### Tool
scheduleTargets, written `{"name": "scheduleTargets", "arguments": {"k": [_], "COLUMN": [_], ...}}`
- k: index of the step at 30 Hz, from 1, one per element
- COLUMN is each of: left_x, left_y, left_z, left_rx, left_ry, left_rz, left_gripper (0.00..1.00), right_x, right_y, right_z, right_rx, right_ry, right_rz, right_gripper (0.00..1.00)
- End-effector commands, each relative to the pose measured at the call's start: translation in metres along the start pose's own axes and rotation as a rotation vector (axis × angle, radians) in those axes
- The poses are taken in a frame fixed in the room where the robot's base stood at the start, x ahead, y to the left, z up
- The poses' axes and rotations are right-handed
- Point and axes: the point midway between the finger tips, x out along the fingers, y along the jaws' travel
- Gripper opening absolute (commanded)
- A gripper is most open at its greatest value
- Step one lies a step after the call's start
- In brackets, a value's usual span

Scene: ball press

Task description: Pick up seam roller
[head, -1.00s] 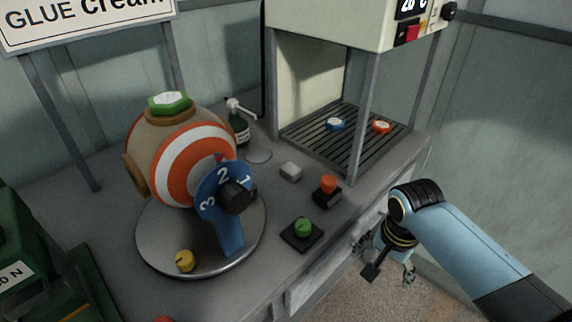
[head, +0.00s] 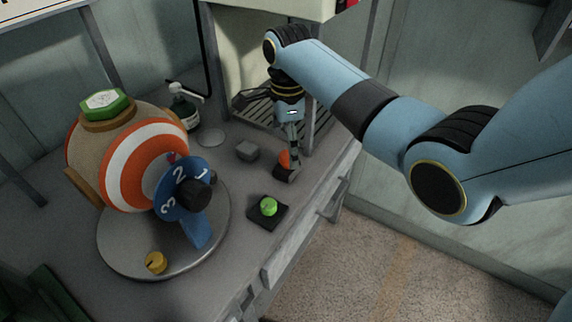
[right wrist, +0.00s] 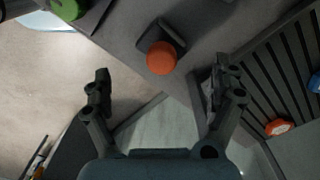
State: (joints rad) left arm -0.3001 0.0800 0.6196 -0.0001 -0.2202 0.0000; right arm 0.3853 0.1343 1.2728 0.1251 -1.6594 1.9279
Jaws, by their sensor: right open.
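An orange-topped piece (head: 284,160) on a dark base stands on the bench near its front edge; it is likely the seam roller. In the right wrist view its round orange top (right wrist: 162,58) lies ahead of the fingertips, roughly centred between them. My right gripper (head: 292,150) is above and close to it, pointing down, and partly covers it in the head view. In the right wrist view the right gripper (right wrist: 161,85) is open, with its fingers wide apart and nothing between them. My left gripper is not in view.
A green button (head: 268,206) on a black plate and a grey block (head: 247,150) are nearby. The press's slatted bed (head: 262,107) and post are close to my right gripper. A striped ball (head: 135,160) with a numbered blue dial (head: 180,181) stands left on a round plate.

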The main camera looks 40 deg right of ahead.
Motion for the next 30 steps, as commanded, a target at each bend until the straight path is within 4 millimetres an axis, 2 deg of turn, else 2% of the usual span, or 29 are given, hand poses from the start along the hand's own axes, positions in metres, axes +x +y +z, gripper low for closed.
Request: {"name": "scheduleTargets", "arguments": {"k": [3,8,16,19,25,30], "left_x": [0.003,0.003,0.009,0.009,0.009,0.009], "left_y": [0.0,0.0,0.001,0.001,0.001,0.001], "left_z": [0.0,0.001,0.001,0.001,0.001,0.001], "left_rx": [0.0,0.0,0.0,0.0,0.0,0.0], "left_ry": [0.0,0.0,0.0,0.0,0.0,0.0], "left_rz": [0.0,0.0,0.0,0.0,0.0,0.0], "left_gripper": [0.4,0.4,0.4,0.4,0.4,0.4], "right_x": [0.018,0.03,0.07,0.077,0.077,0.077], "right_y": [0.0,0.0,-0.003,-0.003,-0.003,-0.003], "right_z": [0.0,0.0,-0.001,-0.001,-0.001,-0.001], "right_rx": [-0.001,-0.002,-0.003,-0.004,-0.004,-0.004], "right_ry": [0.0,0.0,-0.001,-0.001,-0.001,-0.001], "right_rz": [0.001,0.0,0.0,-0.001,-0.002,-0.002], "right_gripper": [0.93,0.93,0.93,0.93,0.93,0.72]}}
